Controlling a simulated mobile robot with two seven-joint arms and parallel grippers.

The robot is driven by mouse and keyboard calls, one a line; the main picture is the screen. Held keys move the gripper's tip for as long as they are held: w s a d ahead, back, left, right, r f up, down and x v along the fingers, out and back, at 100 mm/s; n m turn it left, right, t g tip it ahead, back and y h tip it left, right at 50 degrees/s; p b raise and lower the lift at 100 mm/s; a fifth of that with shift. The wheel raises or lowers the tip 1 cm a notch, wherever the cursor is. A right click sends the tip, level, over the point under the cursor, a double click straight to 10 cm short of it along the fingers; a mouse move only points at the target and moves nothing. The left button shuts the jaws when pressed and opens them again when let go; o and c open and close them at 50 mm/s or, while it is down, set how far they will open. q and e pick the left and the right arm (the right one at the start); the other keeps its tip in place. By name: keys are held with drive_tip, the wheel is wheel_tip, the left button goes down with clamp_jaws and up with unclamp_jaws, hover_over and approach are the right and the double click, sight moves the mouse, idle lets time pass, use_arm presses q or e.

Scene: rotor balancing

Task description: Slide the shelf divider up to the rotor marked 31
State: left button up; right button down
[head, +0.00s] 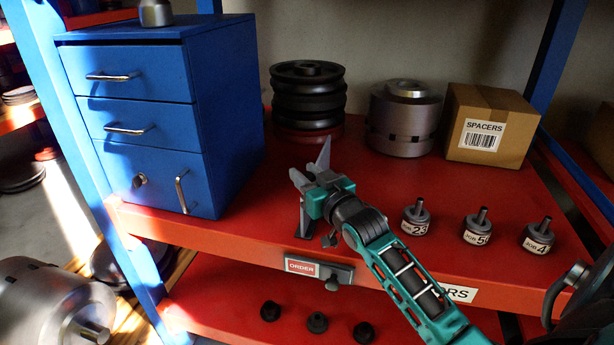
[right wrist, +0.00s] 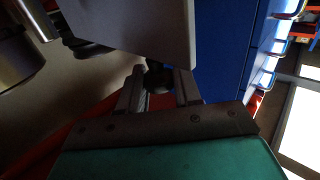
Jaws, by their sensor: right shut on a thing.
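My right gripper (head: 308,183) is over the front part of the red shelf, right of the blue drawer cabinet. It is shut on the grey shelf divider (head: 324,152), whose plate rises behind the fingers. In the right wrist view the divider plate (right wrist: 130,25) fills the top, with a dark knob (right wrist: 158,78) between the fingers. Small grey rotors stand to the right, labelled JOB 25 (head: 415,217), JOB 50 (head: 477,229) and one JOB 4 (head: 538,238), perhaps cut off. I see no label reading 31. My left gripper is not in view.
The blue drawer cabinet (head: 160,90) stands left. Black stacked discs (head: 308,95), a large metal rotor (head: 403,120) and a SPACERS box (head: 488,125) stand at the back. The red shelf (head: 375,172) is bare between the divider and the JOB 25 rotor. An ORDER tag (head: 301,267) hangs at the front edge.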

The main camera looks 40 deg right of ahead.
drive_tip(key=c, duration=0.9)
unclamp_jaws()
drive_tip(key=shift+r, duration=0.1)
drive_tip(key=shift+o, duration=0.2)
drive_tip(key=s+a, duration=0.1)
drive_tip(key=s, duration=1.2)
drive_tip(key=s+a+f+n+g+y, duration=0.1)
drive_tip(key=s+a+f+g, duration=0.2)
drive_tip(key=s+a+f, duration=0.2)
drive_tip(key=s+a+f+n+g+y, duration=0.2)
drive_tip(key=s+a+f+g, duration=0.2)
drive_tip(key=a+f, duration=0.7)
wheel_tip(320, 180, down, 8)
drive_tip(key=shift+s+a+f, duration=0.1)
drive_tip(key=shift+s+a, duration=0.25)
drive_tip(key=shift+s, duration=0.25)
